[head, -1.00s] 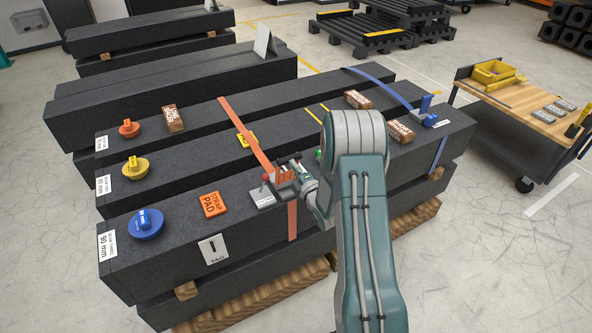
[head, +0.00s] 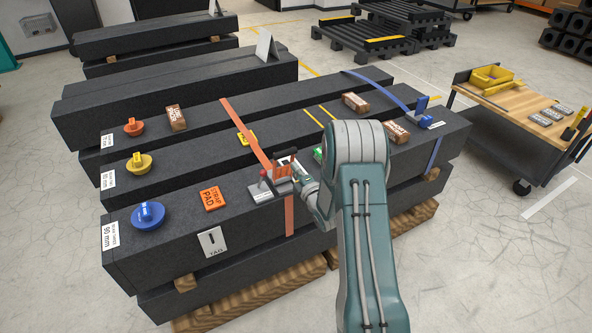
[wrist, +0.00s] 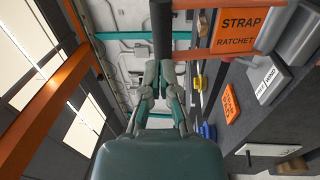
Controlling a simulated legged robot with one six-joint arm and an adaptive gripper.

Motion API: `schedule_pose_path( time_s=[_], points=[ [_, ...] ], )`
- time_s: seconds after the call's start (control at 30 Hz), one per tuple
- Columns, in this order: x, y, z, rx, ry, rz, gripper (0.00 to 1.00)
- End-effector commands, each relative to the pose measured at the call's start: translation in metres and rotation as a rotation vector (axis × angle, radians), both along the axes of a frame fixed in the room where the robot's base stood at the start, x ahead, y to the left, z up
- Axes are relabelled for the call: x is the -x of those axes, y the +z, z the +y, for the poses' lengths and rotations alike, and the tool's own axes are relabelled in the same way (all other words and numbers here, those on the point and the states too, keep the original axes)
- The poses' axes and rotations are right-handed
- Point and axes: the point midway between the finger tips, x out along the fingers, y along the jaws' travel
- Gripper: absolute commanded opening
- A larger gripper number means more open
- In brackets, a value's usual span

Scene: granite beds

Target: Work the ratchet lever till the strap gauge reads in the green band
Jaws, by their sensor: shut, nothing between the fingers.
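The orange strap (head: 247,132) crosses the dark granite beams and hangs down the near face. The strap ratchet (head: 283,171) sits on the near beam, with a dark lever handle (head: 286,154) raised above it. Its orange label (wrist: 238,30) shows in the wrist view, with a white plate (wrist: 268,80) marked WIND beside it. My gripper (head: 298,165) is at the ratchet's right side. In the wrist view my gripper (wrist: 165,72) is shut and empty, its tips close to the end of a dark bar (wrist: 162,28); contact is unclear. I cannot make out a gauge reading.
An orange strap pad (head: 212,198) and a blue knob (head: 148,215) lie left of the ratchet. A green item (head: 319,154) is partly hidden by my arm. A blue strap (head: 385,87) crosses at the right. A cart (head: 525,110) stands beyond open floor.

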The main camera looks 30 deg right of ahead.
Motion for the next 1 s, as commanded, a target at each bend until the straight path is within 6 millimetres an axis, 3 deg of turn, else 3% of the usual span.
schedule_pose_path(
  time_s=[0.6, 0.77, 1.0],
  points=[
    [0.088, -0.001, -0.004, 0.0, -0.003, 0.003, 0.0],
    [0.098, 0.0, -0.004, 0.0, -0.001, 0.001, 0.0],
    [0.096, 0.004, -0.003, -0.005, 0.001, 0.011, 0.0]
  ],
)
